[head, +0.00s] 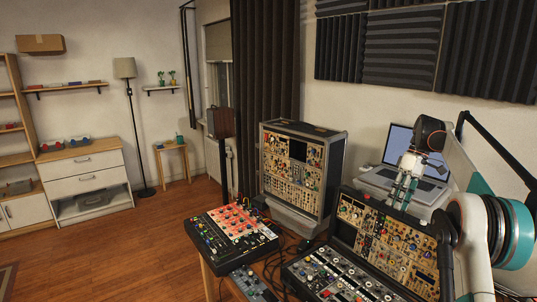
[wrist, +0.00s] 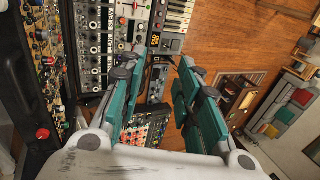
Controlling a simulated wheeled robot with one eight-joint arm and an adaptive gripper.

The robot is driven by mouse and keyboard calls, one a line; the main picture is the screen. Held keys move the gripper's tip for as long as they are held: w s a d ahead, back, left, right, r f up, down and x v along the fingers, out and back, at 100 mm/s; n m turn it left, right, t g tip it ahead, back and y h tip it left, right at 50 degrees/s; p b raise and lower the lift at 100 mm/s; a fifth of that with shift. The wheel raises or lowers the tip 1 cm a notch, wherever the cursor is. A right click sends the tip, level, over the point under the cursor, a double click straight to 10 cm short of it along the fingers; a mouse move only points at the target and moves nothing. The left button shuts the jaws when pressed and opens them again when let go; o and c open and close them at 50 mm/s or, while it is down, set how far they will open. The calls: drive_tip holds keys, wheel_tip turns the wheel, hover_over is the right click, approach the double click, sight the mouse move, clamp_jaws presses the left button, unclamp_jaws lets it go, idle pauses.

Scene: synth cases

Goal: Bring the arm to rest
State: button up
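My gripper (head: 402,190) is raised over the synth desk at the right of the head view, in front of the laptop and pointing down. In the wrist view my gripper (wrist: 163,66) has its two teal fingers apart with nothing held between them. Synth gear and the wooden floor show beyond the fingers. Part of my arm fills the right edge of the head view.
An upright synth case (head: 292,172) stands left of my gripper. A second synth case (head: 385,245) lies below it, close to my arm. A laptop (head: 412,160) is behind. A mixer (head: 232,230) is at the desk's left. Floor (head: 120,240) on the left is clear.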

drive_tip(key=s+a+r+m+t+h+b, duration=0.2)
drive_tip(key=s+a+b, duration=0.2)
drive_tip(key=s+a, duration=0.4)
drive_tip(key=s+a+r+m+t+h+b, duration=0.1)
drive_tip(key=s+a+r+m+t+b, duration=0.2)
drive_tip(key=s+a, duration=0.45)
drive_tip(key=s+a+f+m+t+b, duration=0.1)
drive_tip(key=s+a+f+t+b, duration=0.1)
drive_tip(key=s+f, duration=0.8)
drive_tip(key=s+a+f+t+h+b, duration=0.1)
drive_tip(key=s+a+f+b, duration=0.3)
drive_tip(key=s+f, duration=0.7)
drive_tip(key=s+t, duration=0.1)
drive_tip(key=s, duration=0.2)
drive_tip(key=shift+a+m+t+b, duration=0.15)
drive_tip(key=shift+m+t+b, duration=0.25)
